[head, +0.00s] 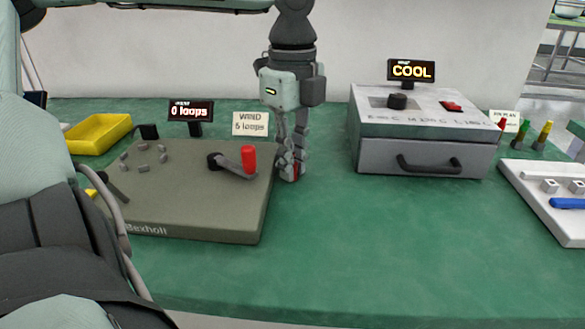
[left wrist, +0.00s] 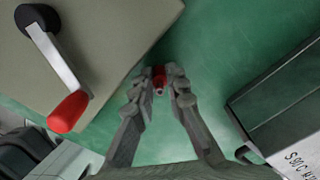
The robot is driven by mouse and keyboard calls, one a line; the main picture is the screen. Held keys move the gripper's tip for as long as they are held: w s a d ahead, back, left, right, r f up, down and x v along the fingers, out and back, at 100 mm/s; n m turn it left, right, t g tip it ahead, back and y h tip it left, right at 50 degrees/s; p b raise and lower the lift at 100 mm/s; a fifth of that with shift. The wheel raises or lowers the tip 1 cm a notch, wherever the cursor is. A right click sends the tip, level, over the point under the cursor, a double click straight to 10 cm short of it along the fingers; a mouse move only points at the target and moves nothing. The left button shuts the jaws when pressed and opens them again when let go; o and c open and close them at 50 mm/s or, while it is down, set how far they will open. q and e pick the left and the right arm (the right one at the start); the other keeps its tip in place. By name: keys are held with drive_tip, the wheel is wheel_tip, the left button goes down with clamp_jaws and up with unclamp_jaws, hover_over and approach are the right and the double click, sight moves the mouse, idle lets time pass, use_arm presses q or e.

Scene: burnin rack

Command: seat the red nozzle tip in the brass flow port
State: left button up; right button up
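My left gripper (head: 292,166) points down at the green bench, just right of the grey winding block. In the left wrist view its fingertips (left wrist: 158,80) close in on both sides of a small red piece with a pale end (left wrist: 159,76), apparently the red nozzle tip. The red also shows low between the fingers in the head view (head: 296,170), close to the bench top. A separate red pointed piece (head: 502,124) stands at the far right beside a green and a yellow one. I cannot make out the brass flow port. My right gripper is not in view.
The winding block (head: 190,215) carries a red-handled crank (head: 248,160); the crank handle also shows in the left wrist view (left wrist: 68,112). A grey drawer unit (head: 425,135) stands right. A yellow tray (head: 98,134) is back left, a white board (head: 545,205) far right. The front middle bench is clear.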

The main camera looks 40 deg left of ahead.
use_arm(q)
clamp_jaws()
wheel_tip(320, 180, up, 11)
drive_tip(key=shift+f+p, duration=0.1)
drive_tip(key=shift+p, duration=0.25)
wheel_tip(320, 180, up, 17)
drive_tip(key=p, duration=0.1)
drive_tip(key=shift+p, duration=0.4)
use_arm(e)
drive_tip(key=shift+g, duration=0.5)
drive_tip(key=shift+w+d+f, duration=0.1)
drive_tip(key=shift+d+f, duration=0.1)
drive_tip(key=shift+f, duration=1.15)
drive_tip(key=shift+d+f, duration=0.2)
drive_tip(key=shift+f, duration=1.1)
